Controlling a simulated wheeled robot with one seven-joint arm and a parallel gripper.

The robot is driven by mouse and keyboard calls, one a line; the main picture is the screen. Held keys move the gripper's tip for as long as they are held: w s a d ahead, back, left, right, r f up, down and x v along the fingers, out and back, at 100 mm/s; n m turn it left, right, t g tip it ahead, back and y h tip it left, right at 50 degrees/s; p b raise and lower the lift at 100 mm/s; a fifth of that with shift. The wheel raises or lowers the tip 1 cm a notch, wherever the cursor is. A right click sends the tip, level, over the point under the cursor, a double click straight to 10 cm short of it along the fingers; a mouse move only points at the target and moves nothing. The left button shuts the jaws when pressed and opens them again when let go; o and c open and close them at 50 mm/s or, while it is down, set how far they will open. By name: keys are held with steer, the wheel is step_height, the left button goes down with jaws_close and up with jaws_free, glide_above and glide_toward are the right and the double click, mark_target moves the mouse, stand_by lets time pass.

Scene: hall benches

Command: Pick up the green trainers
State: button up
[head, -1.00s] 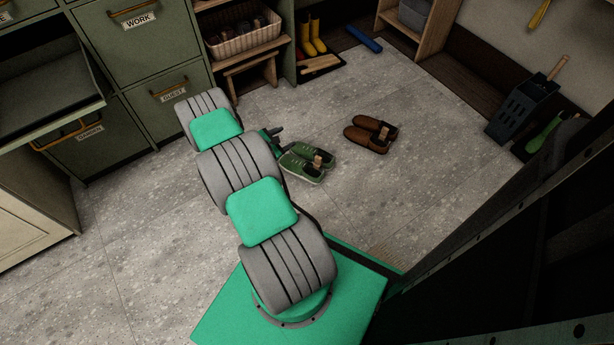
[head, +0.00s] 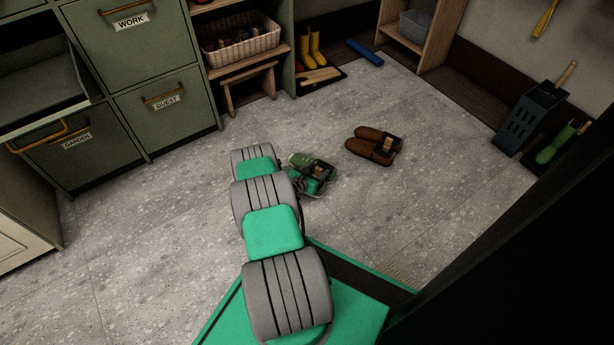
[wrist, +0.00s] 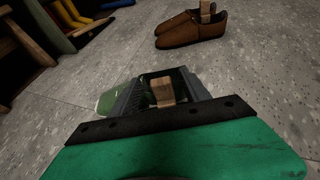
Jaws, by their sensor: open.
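The green trainers (head: 299,159) stand on the grey floor in the head view, partly hidden by my gripper and arm. In the wrist view, a pale green toe (wrist: 107,101) shows to the left of the jaws. A wooden block or tag (wrist: 162,91) shows between the jaws, over the dark inside of the shoes. My gripper (wrist: 160,88) is open, low over the trainers, with its fingers on both sides of that block. It also shows in the head view (head: 318,172). I cannot tell whether the fingers touch the shoes.
Brown shoes (head: 373,147) stand on the floor just beyond the trainers. Green drawers (head: 165,105) line the left. A small wooden stool (head: 250,87), yellow boots (head: 309,45) and a blue roll (head: 364,52) are at the back. The floor to the right is mostly clear.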

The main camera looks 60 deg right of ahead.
jaws_close()
stand_by(0.4)
steer(key=shift+w+r, duration=0.1)
stand_by(0.8)
